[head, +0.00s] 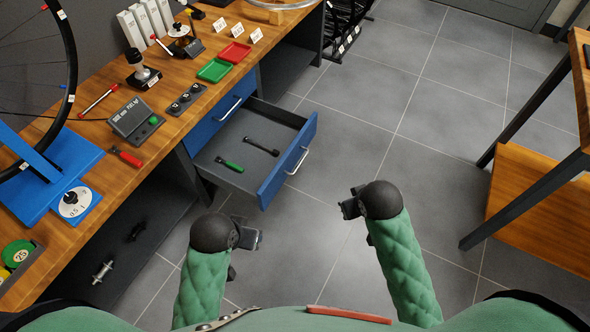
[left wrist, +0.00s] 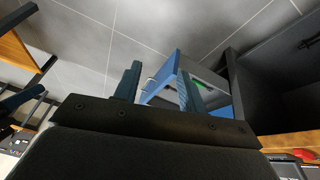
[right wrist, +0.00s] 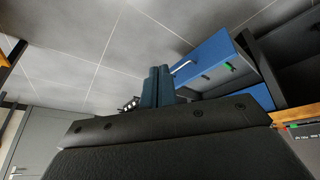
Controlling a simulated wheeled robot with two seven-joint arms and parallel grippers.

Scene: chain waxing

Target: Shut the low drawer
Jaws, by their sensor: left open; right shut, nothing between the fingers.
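The low drawer (head: 287,162) is pulled out from under the workbench, its blue front facing right with a pale bar handle (head: 297,160). A green-handled tool (head: 229,164) and a dark tool (head: 261,147) lie inside it. My left gripper (head: 248,238) is open and empty, nearer to me than the drawer and apart from it. The left wrist view shows its fingers (left wrist: 157,88) spread, with the drawer (left wrist: 158,75) beyond. My right gripper (head: 350,204) is shut and empty, right of the drawer front. Its fingers meet in the right wrist view (right wrist: 158,86), with the drawer (right wrist: 208,58) beyond.
Another blue drawer front (head: 222,110) sits flush under the bench top. The bench (head: 165,101) carries trays, a scale and tools along the left. A table (head: 538,200) with dark legs stands at right. The tiled floor (head: 385,115) between is clear.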

